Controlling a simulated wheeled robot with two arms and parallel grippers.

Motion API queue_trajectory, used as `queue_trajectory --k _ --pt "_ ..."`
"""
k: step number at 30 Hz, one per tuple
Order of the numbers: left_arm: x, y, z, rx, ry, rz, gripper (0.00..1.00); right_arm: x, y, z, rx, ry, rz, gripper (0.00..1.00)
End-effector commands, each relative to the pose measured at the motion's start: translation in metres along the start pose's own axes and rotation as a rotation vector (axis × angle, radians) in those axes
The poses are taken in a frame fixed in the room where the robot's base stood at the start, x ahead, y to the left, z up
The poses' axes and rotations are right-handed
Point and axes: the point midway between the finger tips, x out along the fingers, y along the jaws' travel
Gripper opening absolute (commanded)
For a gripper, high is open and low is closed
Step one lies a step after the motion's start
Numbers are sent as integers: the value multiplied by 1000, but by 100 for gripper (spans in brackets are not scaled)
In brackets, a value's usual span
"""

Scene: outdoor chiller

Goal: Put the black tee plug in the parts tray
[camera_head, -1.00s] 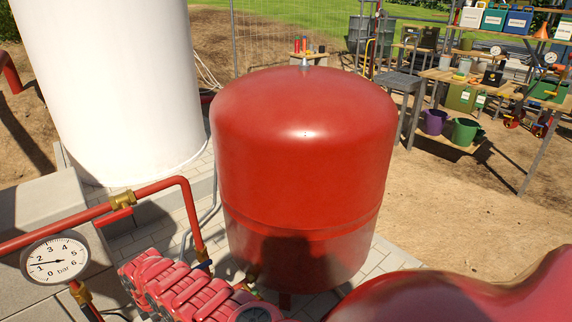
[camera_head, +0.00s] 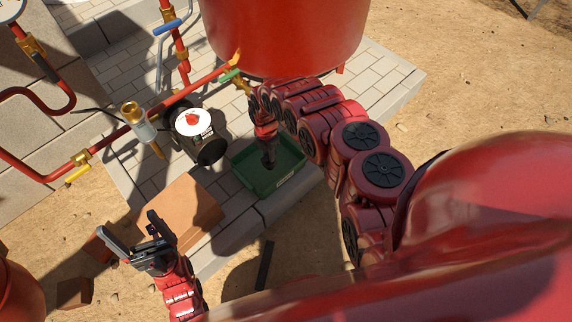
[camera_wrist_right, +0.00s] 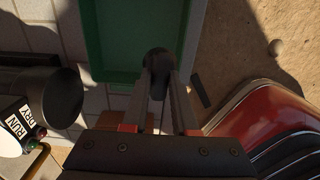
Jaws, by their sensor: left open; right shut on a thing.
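The green parts tray (camera_head: 247,176) sits on the pale paving in the head view. It also shows at the top of the right wrist view (camera_wrist_right: 98,40). My right gripper (camera_head: 269,160) points down over the tray and is shut on the black tee plug (camera_wrist_right: 157,60). I cannot tell how far the plug is above the tray floor. My left gripper (camera_head: 134,236) is open and empty at the lower left, over the ground beside a terracotta-coloured block.
The terracotta-coloured block (camera_head: 186,212) lies left of the tray. A black pump with a white face (camera_head: 193,122) stands behind it to the left. Red pipes with valves (camera_head: 120,133) run at the left. A big red tank (camera_head: 285,35) stands behind the tray.

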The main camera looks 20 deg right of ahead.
Motion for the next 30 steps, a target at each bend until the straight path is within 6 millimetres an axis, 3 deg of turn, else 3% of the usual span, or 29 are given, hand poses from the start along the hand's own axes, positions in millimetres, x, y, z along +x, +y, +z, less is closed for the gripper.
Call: queue_trajectory --k 12,20,24,30 --pt "-29 1 5 0 0 0 90 63 -1 0 -10 -1 3 0" --pt "-40 2 7 0 0 0 90 84 -2 0 -10 0 0 0" --pt "-56 3 6 6 16 22 90 107 -2 0 -9 0 0 0" --pt "-54 2 5 9 20 27 90 106 -3 0 -10 1 -3 0"
